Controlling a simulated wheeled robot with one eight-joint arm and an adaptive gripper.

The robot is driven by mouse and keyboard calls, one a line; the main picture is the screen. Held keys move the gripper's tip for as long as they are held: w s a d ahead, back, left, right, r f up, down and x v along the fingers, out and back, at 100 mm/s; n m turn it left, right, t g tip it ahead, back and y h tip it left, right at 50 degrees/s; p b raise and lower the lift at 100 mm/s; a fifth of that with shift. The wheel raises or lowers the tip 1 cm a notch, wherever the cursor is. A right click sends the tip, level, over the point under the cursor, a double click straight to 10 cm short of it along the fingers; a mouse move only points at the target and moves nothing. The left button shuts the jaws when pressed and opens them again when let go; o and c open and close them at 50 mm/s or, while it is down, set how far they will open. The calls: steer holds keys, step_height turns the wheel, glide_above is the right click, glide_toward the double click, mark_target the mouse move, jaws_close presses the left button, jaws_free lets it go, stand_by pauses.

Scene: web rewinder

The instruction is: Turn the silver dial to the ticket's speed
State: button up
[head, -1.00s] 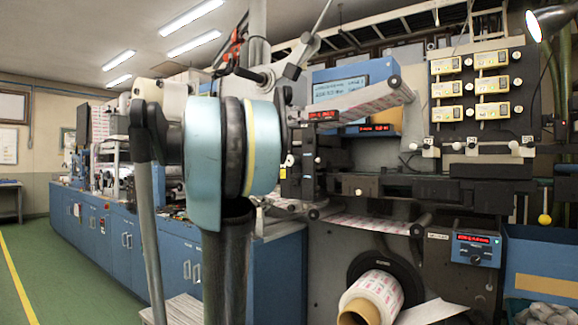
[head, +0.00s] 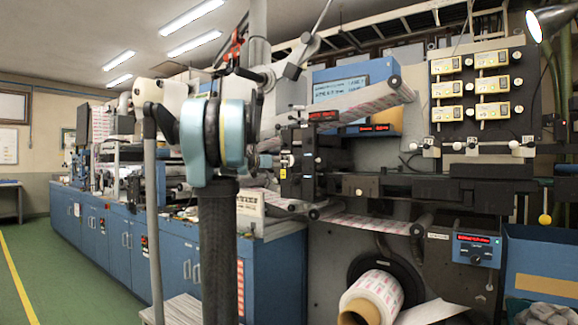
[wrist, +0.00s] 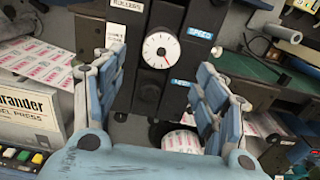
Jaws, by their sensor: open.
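In the wrist view a round dial (wrist: 161,50) with a pale face, tick marks and a red pointer sits on a dark upright panel. My gripper (wrist: 158,78) is open and empty, one finger on each side of the panel in the picture. The dial shows between the fingers, apart from both. In the head view my arm stands in front of the machine, and I cannot make out my gripper there. No ticket is readable.
A red-lit control box (head: 477,249) is at the right in the head view; its digits are unreadable. A printed label roll (head: 375,293) is low in the middle. A white press box (wrist: 28,115) with coloured buttons is at left in the wrist view.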

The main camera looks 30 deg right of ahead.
mark_target(291, 161)
steer(key=x, duration=1)
steer(key=c, duration=1.1)
